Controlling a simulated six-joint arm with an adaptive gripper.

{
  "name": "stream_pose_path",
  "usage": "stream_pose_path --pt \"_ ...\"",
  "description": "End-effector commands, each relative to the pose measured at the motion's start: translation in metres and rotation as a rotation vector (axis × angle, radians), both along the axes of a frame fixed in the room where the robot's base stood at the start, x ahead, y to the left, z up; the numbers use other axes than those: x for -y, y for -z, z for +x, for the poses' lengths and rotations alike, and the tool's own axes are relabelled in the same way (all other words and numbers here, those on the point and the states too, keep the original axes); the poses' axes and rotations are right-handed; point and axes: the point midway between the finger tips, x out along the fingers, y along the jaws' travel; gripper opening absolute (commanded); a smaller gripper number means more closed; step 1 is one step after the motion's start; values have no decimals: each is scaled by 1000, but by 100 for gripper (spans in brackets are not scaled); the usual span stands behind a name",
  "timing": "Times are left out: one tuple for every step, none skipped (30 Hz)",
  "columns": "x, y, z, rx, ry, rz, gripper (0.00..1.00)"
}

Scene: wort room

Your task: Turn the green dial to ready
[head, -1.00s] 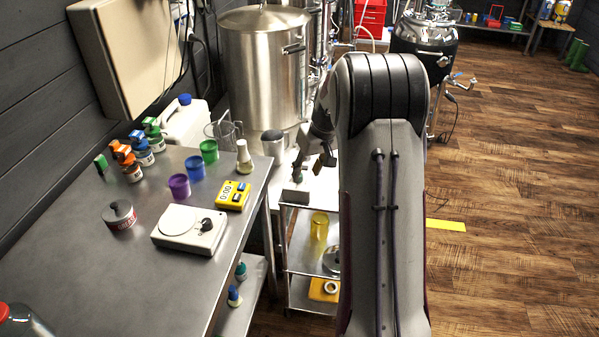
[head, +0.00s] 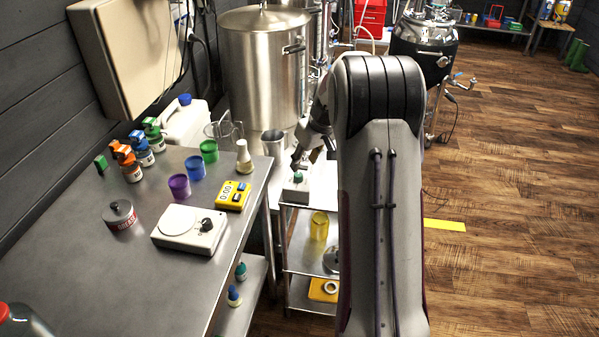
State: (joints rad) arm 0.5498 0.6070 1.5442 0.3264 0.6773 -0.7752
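A small green dial (head: 298,176) sits on top of a grey box (head: 294,189) on the upper shelf of the metal cart, left of my arm. My gripper (head: 305,160) is just above the dial, pointing down, with its dark fingers close to it. A small gap seems to lie between the fingertips and the dial, but contact is hard to judge at this size. My arm covers part of the gripper and the cart's right side. The dial's markings are too small to read, and the finger opening is unclear.
The steel table (head: 75,265) at left holds a white stirrer plate (head: 180,226), a yellow timer (head: 233,196), coloured cups and bottles. A large steel kettle (head: 262,65) stands behind the cart. A yellow cup (head: 319,226) is on the lower shelf. The wooden floor at right is mostly clear.

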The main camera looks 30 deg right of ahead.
Motion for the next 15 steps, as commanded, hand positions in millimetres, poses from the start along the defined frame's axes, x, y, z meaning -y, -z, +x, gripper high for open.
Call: stream_pose_path --pt "0 4 1 -1 0 1 36" --pt "0 6 2 -1 0 1 36" --pt "0 10 4 -2 0 1 36" --pt "0 13 5 -2 0 1 36" --pt "0 16 6 -2 0 1 36" --pt "0 20 7 -2 0 1 36" --pt "0 23 9 -2 0 1 36" --pt "0 26 10 -2 0 1 36" --pt "0 30 12 -3 0 1 36" --pt "0 33 13 -2 0 1 36" --pt "0 36 14 -2 -1 0 36" --pt "0 41 16 -2 -1 1 36" --pt "0 44 17 -2 -1 1 36" --pt "0 46 18 -2 -1 1 36" --pt "0 49 20 -1 -1 1 36"
